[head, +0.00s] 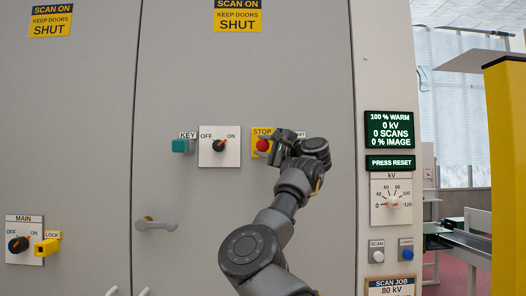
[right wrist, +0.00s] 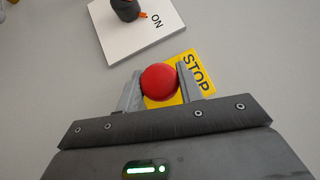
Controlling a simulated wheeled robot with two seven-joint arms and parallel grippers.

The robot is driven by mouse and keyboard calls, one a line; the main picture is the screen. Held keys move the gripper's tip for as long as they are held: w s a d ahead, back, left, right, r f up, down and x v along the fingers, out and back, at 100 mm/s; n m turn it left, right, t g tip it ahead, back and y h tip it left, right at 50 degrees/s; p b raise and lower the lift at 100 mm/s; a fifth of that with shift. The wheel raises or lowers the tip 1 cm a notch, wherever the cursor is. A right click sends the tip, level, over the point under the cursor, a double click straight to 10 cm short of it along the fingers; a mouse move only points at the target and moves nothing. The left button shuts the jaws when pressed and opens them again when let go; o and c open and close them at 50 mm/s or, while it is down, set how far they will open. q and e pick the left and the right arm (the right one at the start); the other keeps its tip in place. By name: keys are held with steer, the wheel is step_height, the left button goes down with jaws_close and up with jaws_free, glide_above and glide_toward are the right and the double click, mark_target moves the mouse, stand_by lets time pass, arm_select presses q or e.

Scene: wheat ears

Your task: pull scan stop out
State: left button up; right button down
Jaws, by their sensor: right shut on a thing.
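The red stop button (head: 262,145) sits on a yellow plate marked STOP (head: 262,132) on the grey cabinet front. My right gripper (head: 274,147) reaches it from the right. In the right wrist view the red button (right wrist: 160,81) is between the two fingers of my right gripper (right wrist: 160,88), which are shut on its sides. The yellow STOP plate (right wrist: 195,72) shows behind and beside the fingers. My left gripper is in neither view.
Left of the stop are an OFF/ON knob (head: 219,146) and a green key block (head: 183,146). A label right of the stop is partly hidden by my gripper. Green displays (head: 390,130) and a kV dial (head: 391,204) are at right. A door handle (head: 157,224) sticks out below.

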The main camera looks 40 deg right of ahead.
steer(key=c, duration=1.4)
jaws_free()
steer(key=shift+f, duration=0.15)
steer(key=o, duration=0.5)
steer(key=shift+s+a, duration=0.1)
steer(key=shift+s, duration=0.05)
steer(key=shift+s, duration=0.1)
steer(key=b+v, duration=0.5)
steer(key=v, duration=0.5)
steer(key=shift+s, duration=0.25)
steer(key=shift+w, duration=0.1)
